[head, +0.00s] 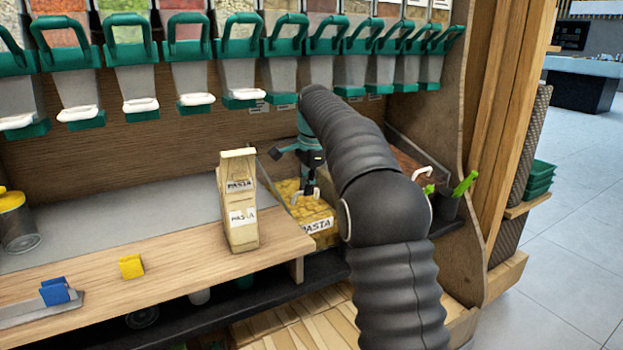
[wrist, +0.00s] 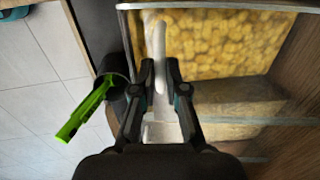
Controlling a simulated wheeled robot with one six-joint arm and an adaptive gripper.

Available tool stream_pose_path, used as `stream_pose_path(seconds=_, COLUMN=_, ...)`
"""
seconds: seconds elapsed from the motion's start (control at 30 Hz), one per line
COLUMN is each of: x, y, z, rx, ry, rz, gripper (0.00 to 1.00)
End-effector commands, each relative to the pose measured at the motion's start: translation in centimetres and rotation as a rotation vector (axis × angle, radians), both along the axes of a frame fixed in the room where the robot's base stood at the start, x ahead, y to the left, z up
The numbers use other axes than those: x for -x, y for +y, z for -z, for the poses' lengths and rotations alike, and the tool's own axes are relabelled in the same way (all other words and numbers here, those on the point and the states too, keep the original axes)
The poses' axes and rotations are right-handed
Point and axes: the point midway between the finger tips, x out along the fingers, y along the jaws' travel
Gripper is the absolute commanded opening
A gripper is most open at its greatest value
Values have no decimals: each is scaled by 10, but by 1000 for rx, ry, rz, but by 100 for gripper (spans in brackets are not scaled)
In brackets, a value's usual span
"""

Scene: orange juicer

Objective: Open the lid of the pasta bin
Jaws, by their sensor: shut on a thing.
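The pasta bin (head: 318,225) is at the right end of the counter, with a white PASTA label and yellow pasta (wrist: 225,40) inside. My gripper (head: 307,190) is over this bin, pointing down. In the wrist view, my gripper (wrist: 161,85) is shut on a long white handle (wrist: 160,40), which stands out over the pasta. The lid itself looks clear, and I cannot tell how far it is raised. My arm hides part of the bin's right side in the head view.
A pasta bag (head: 238,205) stands on the wooden ledge left of the bin. A black holder (head: 447,207) with a green utensil (head: 466,184) is to the right; the utensil (wrist: 84,112) also shows in the wrist view. Green-handled dispensers (head: 187,50) hang above.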

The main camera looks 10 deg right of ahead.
Motion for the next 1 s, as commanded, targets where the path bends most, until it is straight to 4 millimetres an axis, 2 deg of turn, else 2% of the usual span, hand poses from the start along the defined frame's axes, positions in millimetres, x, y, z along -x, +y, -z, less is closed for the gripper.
stream_pose_path(seconds=0.03, x=-3, y=1, z=-6, rx=0, ry=1, rz=1, gripper=0)
stream_pose_path(seconds=0.4, x=-6, y=2, z=-1, rx=1, ry=0, rz=2, gripper=0)
stream_pose_path(seconds=0.43, x=-6, y=2, z=-1, rx=1, ry=0, rz=2, gripper=17)
stream_pose_path(seconds=0.5, x=-6, y=2, z=-1, rx=1, ry=0, rz=1, gripper=34)
stream_pose_path(seconds=0.53, x=-6, y=2, z=-1, rx=1, ry=0, rz=1, gripper=37)
stream_pose_path(seconds=0.83, x=-6, y=3, z=-3, rx=1, ry=0, rz=0, gripper=37)
stream_pose_path(seconds=1.0, x=-4, y=2, z=-19, rx=0, ry=-3, rz=0, gripper=37)
